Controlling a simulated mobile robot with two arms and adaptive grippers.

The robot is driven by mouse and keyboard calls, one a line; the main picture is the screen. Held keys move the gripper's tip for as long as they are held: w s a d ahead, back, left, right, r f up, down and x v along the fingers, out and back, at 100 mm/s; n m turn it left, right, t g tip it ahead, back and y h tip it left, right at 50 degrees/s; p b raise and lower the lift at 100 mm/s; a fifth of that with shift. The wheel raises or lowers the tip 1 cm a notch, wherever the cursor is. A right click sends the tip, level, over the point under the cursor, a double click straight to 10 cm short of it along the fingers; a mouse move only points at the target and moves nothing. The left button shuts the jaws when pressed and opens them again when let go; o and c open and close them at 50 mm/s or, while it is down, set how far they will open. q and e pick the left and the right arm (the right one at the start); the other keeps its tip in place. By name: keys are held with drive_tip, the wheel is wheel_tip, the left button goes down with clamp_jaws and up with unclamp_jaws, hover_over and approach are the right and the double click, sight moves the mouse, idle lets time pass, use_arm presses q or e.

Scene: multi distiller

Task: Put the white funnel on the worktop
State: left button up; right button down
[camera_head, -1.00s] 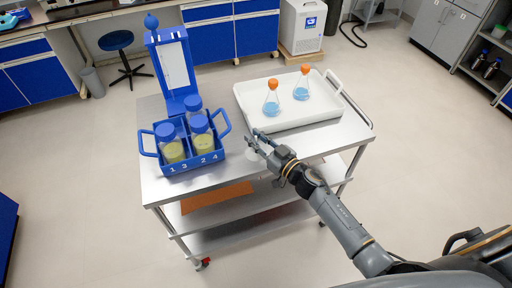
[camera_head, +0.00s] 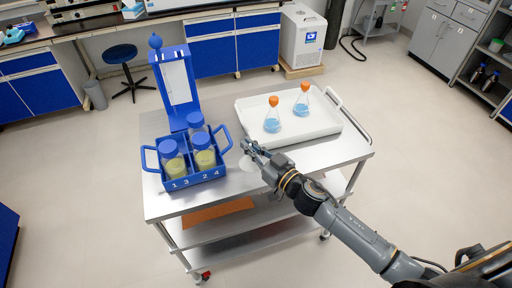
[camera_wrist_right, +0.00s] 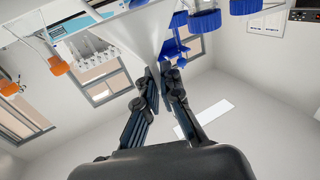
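The white funnel (camera_head: 247,163) is pale and translucent. In the head view it hangs at the fingertips of my right gripper (camera_head: 250,148), low over the front middle of the steel worktop (camera_head: 205,203) of the cart. I cannot tell whether it touches the surface. In the right wrist view the fingers of my right gripper (camera_wrist_right: 160,78) close around the narrow end of the funnel (camera_wrist_right: 140,32), whose wide end spreads away from them. My left gripper is out of view.
A blue numbered rack (camera_head: 196,180) with several blue-capped bottles stands left of the gripper. A blue stand (camera_head: 177,90) is behind it. A white tray (camera_head: 315,131) with two orange-capped flasks fills the back right. Bare steel lies along the front edge.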

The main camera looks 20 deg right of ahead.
drive_tip(key=s+a+r+b, duration=0.1)
drive_tip(key=s+a+r, duration=0.4)
drive_tip(key=s+a, duration=0.15)
drive_tip(key=s+d+r+m+t+h, duration=0.1)
drive_tip(key=s+d+m+h, duration=0.15)
drive_tip(key=d, duration=0.25)
drive_tip(key=s+d+r+m+t+h, duration=0.1)
drive_tip(key=s+d+r+m+h, duration=0.1)
drive_tip(key=d+h, duration=0.25)
drive_tip(key=s+d+f, duration=0.1)
drive_tip(key=s+f, duration=0.2)
drive_tip(key=s, duration=0.5)
drive_tip(key=shift+s+d+f+b, duration=0.15)
drive_tip(key=shift+d+b, duration=0.05)
drive_tip(key=shift+b, duration=0.2)
